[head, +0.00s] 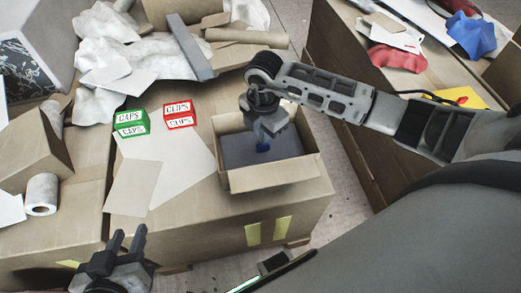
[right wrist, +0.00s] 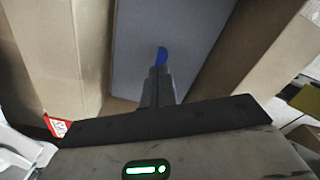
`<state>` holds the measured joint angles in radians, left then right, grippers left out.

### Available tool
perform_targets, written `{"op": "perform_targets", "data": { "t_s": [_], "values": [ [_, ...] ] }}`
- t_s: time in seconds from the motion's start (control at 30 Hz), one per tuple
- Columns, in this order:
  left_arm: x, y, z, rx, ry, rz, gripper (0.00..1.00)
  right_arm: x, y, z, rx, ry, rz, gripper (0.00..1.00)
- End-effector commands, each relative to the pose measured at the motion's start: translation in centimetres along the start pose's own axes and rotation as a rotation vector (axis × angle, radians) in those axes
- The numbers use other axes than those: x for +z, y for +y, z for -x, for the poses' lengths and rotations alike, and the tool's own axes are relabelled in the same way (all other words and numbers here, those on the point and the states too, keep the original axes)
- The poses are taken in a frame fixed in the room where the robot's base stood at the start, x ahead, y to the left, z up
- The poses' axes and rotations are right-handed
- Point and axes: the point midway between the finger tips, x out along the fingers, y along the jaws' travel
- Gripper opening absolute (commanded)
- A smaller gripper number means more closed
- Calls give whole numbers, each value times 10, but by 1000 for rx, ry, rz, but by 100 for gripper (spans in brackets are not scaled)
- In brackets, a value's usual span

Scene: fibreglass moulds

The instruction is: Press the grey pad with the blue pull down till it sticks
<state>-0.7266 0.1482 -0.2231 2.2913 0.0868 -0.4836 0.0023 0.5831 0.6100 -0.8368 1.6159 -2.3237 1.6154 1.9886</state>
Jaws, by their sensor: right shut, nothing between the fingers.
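The grey pad (head: 235,152) lies inside an open cardboard box (head: 275,176) on the workbench. Its blue pull (head: 263,148) stands near the middle of the pad. My right gripper (head: 265,136) reaches down into the box with its fingers shut and empty, close over the pull. In the right wrist view the shut fingertips (right wrist: 160,72) point at the blue pull (right wrist: 162,56), with the grey pad (right wrist: 200,45) around it. I cannot tell whether the fingers touch the pull or pad. My left gripper (head: 127,240) is open and empty at the bench's front edge.
The box walls stand close around my right gripper. A green CAPS box (head: 131,123) and a red CLIPS box (head: 180,115) are to the left. A grey bar (head: 190,47) and tubes lie behind.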

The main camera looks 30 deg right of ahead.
Motion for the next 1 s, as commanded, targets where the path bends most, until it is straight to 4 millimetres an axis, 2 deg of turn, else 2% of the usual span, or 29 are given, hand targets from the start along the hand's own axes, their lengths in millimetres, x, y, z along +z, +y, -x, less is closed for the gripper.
{"op": "perform_targets", "data": {
  "t_s": [1.0],
  "values": [
    [7,-1,-5,-1,4,1,33,0,0,-15,0,0,1,0]
  ]
}}
